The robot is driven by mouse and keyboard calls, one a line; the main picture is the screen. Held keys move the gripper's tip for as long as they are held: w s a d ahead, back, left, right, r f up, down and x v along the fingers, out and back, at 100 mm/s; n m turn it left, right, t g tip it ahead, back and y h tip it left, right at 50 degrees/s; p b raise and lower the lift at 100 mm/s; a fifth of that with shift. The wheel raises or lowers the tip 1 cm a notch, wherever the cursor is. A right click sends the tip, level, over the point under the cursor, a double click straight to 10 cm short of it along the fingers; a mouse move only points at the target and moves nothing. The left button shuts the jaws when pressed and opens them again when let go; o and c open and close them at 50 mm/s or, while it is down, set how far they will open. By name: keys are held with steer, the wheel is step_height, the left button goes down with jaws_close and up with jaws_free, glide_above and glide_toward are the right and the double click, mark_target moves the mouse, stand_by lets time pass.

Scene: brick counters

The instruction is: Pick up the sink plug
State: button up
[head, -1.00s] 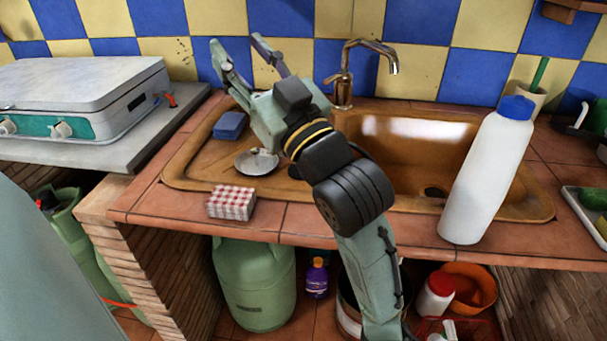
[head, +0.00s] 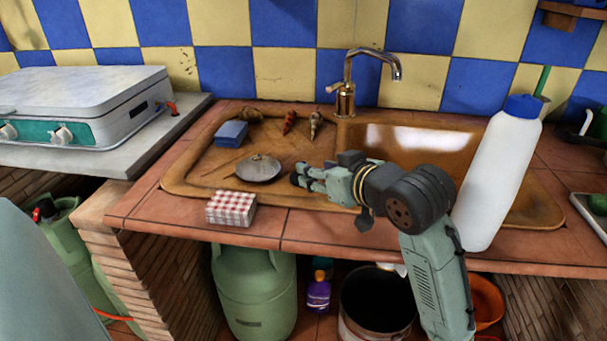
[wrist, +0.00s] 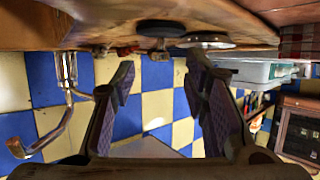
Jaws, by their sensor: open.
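A dark round disc (wrist: 161,28), which looks like the sink plug, lies on the wooden drainboard in the wrist view, seen nearly edge-on between the lines of the fingers. A silver disc (wrist: 209,40) lies beside it. In the head view this silver disc (head: 258,169) has a small raised middle and sits left of my gripper (head: 306,179). My gripper is low over the drainboard, pointing left, open and empty. Its fingers (wrist: 165,85) stand apart in the wrist view. In the head view I cannot clearly separate the dark disc from my fingertips.
A red checkered box (head: 231,208) sits on the front counter edge. A blue sponge (head: 231,133) and small shell-like objects (head: 290,122) lie behind. The tap (head: 345,95) stands at the back. A tall white bottle (head: 495,180) stands right of my arm.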

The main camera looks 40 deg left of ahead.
steer(key=x, duration=0.4)
steer(key=shift+a+r+p, duration=0.15)
steer(key=shift+a+p, duration=0.1)
steer(key=shift+p, duration=0.1)
steer(key=shift+c, duration=0.2)
jaws_close()
